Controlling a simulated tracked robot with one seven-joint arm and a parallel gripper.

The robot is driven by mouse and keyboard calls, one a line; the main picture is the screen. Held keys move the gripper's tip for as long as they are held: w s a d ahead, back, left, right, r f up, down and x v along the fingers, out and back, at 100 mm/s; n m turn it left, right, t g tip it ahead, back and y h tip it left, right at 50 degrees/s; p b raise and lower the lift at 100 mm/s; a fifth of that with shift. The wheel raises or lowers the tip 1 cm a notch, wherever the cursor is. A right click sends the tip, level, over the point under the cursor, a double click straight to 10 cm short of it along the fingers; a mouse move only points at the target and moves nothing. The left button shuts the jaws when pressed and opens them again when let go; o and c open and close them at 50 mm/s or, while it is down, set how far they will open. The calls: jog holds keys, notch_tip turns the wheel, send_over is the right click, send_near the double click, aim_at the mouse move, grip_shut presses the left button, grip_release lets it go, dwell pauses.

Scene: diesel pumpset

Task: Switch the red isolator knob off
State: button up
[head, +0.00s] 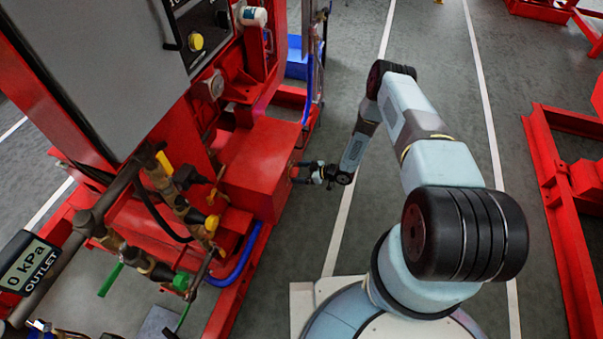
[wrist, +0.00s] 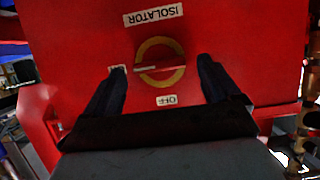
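The red isolator knob (wrist: 160,77) shows in the wrist view inside a yellow ring on a red panel. Its bar lies roughly level in the picture, one end towards a small pale label at left, partly behind a fingertip and unreadable. An upside-down ISOLATOR label (wrist: 153,15) is above, and an upside-down OFF label (wrist: 167,100) below. My gripper (wrist: 162,66) is open, with one dark finger on each side of the knob, apart from it. In the head view my gripper (head: 302,172) is at the right face of the red box (head: 262,165); the knob is not clear there.
Pipes with a yellow-handled valve (head: 164,162) and a green-handled valve (head: 181,281) stand left of the box. A blue hose (head: 240,258) runs along its base. Grey floor (head: 400,260) is clear on the right, up to a red frame (head: 555,190).

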jog(key=c, duration=1)
jog(key=shift+d, duration=0.2)
jog(key=shift+c, duration=0.2)
jog(key=shift+s+a, duration=0.1)
jog(key=shift+a, duration=0.05)
jog(key=shift+s+a+n, duration=0.1)
jog(key=shift+n, duration=0.3)
jog(key=shift+s+a+f+n+t, duration=0.15)
jog(key=shift+s+f+n+t, duration=0.15)
jog(key=shift+n+t, duration=1.3)
jog(key=shift+s+a+f+n+t, duration=0.1)
jog(key=shift+s+f+n+t, duration=0.45)
jog(key=shift+n, duration=1.85)
jog(key=shift+s+a+f+n+t, duration=0.1)
jog(key=shift+a+n+t, duration=0.05)
jog(key=shift+n+t, duration=1.6)
jog(key=shift+d+n+y, duration=0.1)
jog(key=shift+n+y, duration=0.2)
jog(key=shift+n, duration=0.15)
